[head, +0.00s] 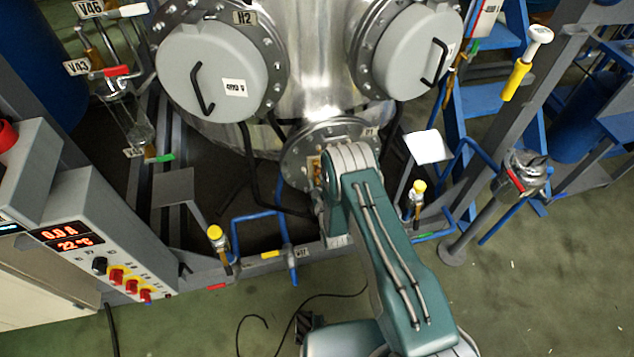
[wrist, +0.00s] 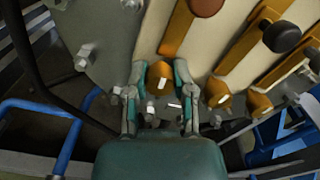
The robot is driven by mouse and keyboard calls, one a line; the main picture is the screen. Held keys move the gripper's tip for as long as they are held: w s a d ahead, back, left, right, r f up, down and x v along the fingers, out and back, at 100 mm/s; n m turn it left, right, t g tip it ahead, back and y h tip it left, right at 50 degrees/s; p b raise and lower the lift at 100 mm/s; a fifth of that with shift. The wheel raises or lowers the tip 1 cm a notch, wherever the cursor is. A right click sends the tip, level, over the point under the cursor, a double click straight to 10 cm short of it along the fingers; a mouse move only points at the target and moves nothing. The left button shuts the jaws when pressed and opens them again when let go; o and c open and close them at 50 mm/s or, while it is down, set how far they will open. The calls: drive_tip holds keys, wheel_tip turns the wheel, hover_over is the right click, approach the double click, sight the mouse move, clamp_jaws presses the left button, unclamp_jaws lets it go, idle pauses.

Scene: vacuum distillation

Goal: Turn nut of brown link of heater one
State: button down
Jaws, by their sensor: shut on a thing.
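In the wrist view several brown links (wrist: 178,32) lie side by side on a cream plate inside a grey bolted flange. The nut (wrist: 160,77) at the near end of the leftmost link is round and orange-brown with a pale stud in its middle. My gripper (wrist: 159,80) has one finger on each side of this nut and is shut on it. In the head view the heater flange (head: 300,148) sits low on the steel vessel. My arm hides much of it, and the nut and fingertips cannot be made out there.
Two heaters with grey round covers (head: 212,70) (head: 408,50) sit above. A control box (head: 85,245) stands at the left. Blue pipes with a yellow-capped valve (head: 215,233) run below the vessel. Green floor is clear at the lower right.

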drive_tip(key=shift+s+d+f+m, duration=0.1)
drive_tip(key=shift+s+f+m, duration=0.15)
drive_tip(key=shift+f+m, duration=0.1)
drive_tip(key=shift+c, duration=2.3)
unclamp_jaws()
drive_tip(key=shift+w+r, duration=0.1)
drive_tip(key=shift+r, duration=0.05)
drive_tip(key=v, duration=1.2)
